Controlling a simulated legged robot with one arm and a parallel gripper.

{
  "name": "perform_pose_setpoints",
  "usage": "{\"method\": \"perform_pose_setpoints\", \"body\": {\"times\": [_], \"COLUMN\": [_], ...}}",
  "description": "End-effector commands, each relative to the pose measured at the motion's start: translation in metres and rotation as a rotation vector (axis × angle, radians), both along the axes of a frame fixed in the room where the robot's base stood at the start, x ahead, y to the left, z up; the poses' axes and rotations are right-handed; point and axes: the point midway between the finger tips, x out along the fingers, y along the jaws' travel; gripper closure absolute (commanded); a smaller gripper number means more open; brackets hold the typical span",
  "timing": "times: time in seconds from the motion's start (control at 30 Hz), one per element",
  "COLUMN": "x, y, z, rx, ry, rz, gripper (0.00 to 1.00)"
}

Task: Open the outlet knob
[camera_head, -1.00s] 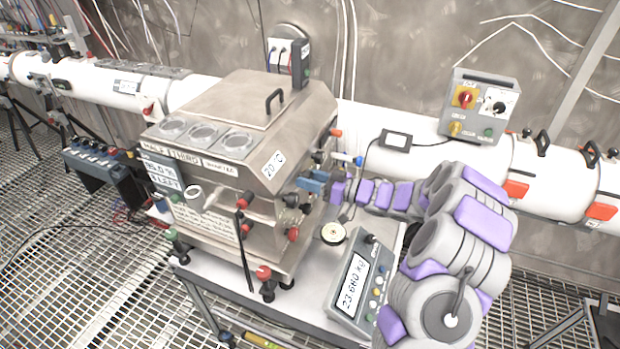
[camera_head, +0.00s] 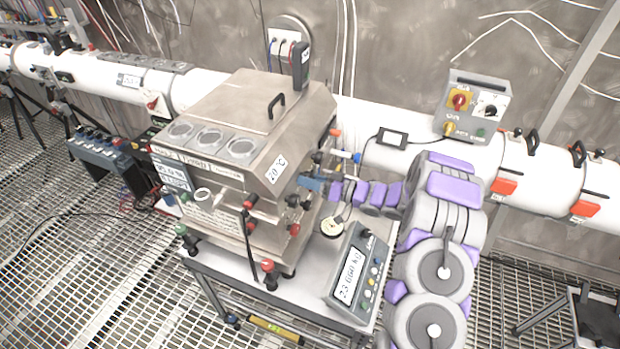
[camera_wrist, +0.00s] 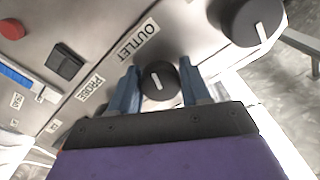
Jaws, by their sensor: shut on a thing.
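The outlet knob (camera_wrist: 158,83) is a black round knob with a white pointer line, under the OUTLET label (camera_wrist: 136,40) on the metal panel in the wrist view. My gripper (camera_wrist: 160,74) has its blue fingers on either side of the knob and is shut on it. The white line is nearly upright in the picture, tilted slightly. In the head view, my gripper (camera_head: 312,183) reaches the right side of the steel machine (camera_head: 262,130). The knob is too small and hidden to make out there.
Another black knob (camera_wrist: 250,22) is right of the outlet knob. A scale (camera_head: 356,275) and a round gauge (camera_head: 332,227) sit below my arm.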

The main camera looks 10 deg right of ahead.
Motion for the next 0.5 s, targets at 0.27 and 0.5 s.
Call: {"method": "perform_pose_setpoints", "body": {"times": [0.27, 0.5], "x": [0.0004, -0.0018], "y": [-0.0009, -0.0005], "z": [-0.0002, 0.0009], "rx": [0.000, 0.000], "ry": [-0.001, -0.002], "rz": [-0.004, -0.002], "gripper": [0.39, 0.31]}}
